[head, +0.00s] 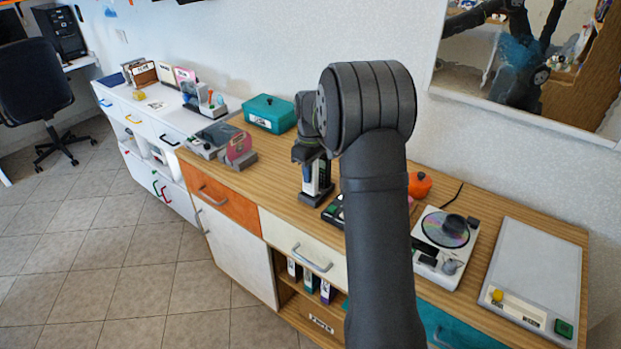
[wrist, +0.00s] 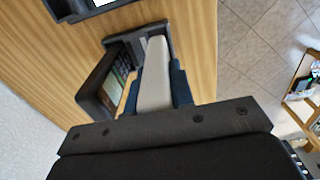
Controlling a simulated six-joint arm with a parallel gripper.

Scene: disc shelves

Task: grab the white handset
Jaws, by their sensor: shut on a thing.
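The white handset (wrist: 155,75) stands upright in a dark cradle (wrist: 112,42) on the wooden counter. It also shows in the head view (head: 319,178), just under my gripper (head: 309,156). In the wrist view my gripper (wrist: 156,88) has its dark blue fingers on both sides of the handset and is shut on it. The handset's far end meets the cradle; I cannot tell whether it is lifted. The cradle's dark base (head: 316,196) rests on the counter.
A dark device with keys (head: 333,210) sits right beside the cradle, partly hidden by my arm. A teal box (head: 270,113) stands behind to the left. A pink-and-grey item (head: 239,150) lies left. A disc player (head: 445,240) and an orange pot (head: 420,184) are right.

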